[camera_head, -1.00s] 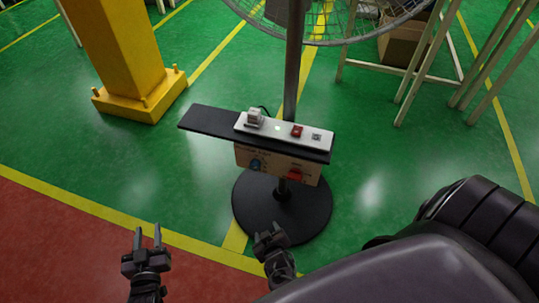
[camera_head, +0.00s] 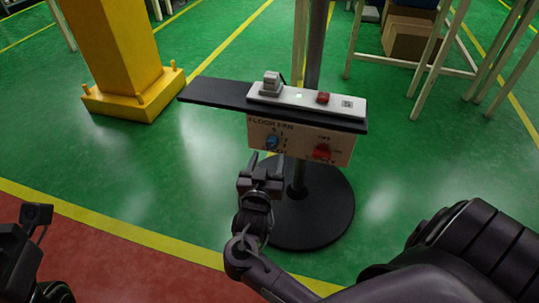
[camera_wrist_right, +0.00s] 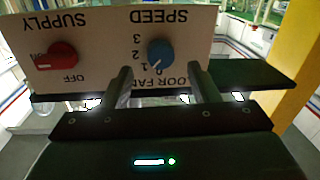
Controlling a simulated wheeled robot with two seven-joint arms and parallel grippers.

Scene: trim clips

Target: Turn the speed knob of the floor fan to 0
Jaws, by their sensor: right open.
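The blue speed knob (camera_head: 272,141) sits on the left of the fan's control panel (camera_head: 300,138). In the wrist view the panel appears upside down, and the blue knob (camera_wrist_right: 160,53) has numbers beside it. A pale mark on the knob's edge lies near the 0 and 1; I cannot tell which it points at. My right gripper (camera_head: 263,163) is open just below and in front of the knob. Its two fingers (camera_wrist_right: 161,72) stand on either side of the knob's line, apparently not gripping it. My left gripper (camera_head: 36,214) is partly in view at the left edge; its jaws are unclear.
A red supply knob (camera_head: 321,152) is right of the blue one. A dark shelf (camera_head: 215,94) with a white switch strip (camera_head: 308,98) overhangs the panel. The fan's pole rises behind from a round black base (camera_head: 325,215). A yellow post (camera_head: 108,50) stands at left.

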